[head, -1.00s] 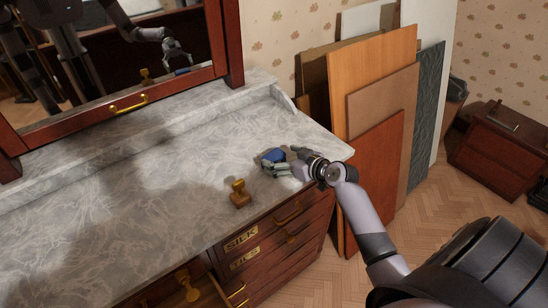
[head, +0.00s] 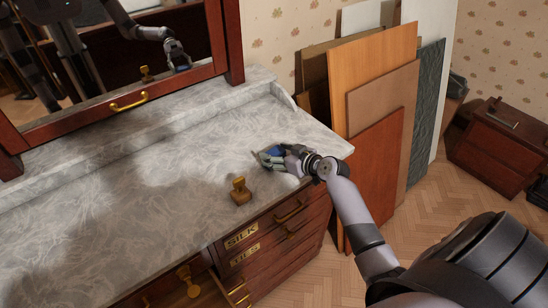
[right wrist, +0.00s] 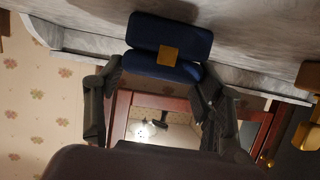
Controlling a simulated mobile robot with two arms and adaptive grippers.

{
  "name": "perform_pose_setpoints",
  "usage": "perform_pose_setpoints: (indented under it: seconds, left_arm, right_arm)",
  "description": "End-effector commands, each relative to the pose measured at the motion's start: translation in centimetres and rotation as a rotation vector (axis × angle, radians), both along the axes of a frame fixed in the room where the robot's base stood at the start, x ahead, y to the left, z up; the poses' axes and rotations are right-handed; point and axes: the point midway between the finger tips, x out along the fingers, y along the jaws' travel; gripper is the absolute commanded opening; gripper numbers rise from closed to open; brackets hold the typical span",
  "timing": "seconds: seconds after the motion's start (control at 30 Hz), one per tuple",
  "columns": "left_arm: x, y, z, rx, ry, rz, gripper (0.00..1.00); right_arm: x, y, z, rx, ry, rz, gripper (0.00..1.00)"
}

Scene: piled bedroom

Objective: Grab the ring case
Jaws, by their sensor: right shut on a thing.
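The ring case (head: 278,151) is a small dark blue box near the right end of the grey marble dresser top. My right gripper (head: 272,159) is shut on it and hides much of it in the head view. In the right wrist view the blue case (right wrist: 168,31) shows its gold clasp, with the gripper's dark fingers (right wrist: 160,74) on either side of it. I cannot tell whether the case touches the marble. My left gripper is not in view.
A small wooden block with a brass-coloured handle (head: 240,192) stands on the marble (head: 120,200), left of my right gripper. A mirror (head: 110,60) stands behind. A drawer (head: 200,295) is open at the front. Boards (head: 375,80) lean at the right.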

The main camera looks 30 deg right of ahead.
Motion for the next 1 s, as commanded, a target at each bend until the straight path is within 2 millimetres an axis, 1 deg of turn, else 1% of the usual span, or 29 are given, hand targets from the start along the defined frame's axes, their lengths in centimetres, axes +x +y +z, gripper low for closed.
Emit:
perform_pose_setpoints:
  seconds: [0.03,0.27,0.53,0.67,0.77,0.87,1.0]
  left_arm:
    - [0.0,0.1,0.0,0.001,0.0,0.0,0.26]
    - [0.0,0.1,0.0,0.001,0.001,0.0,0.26]
    - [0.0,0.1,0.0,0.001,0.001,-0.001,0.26]
    - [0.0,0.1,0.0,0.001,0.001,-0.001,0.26]
    - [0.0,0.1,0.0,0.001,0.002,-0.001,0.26]
    - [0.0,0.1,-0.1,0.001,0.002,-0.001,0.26]
    - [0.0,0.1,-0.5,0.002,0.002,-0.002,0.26]
  right_arm:
    - [0.0,0.0,0.0,0.0,0.0,0.0,0.48]
    - [0.0,0.0,0.0,0.0,0.0,0.0,0.33]
    - [0.0,0.0,0.2,-0.001,-0.001,-0.001,0.33]
    - [0.1,-0.1,0.9,-0.003,-0.004,0.0,0.33]
    - [0.1,0.0,2.2,-0.003,-0.005,0.002,0.33]
    - [0.1,-0.1,4.3,-0.007,-0.007,0.002,0.33]
    - [0.1,-0.1,8.4,-0.009,-0.01,0.002,0.33]
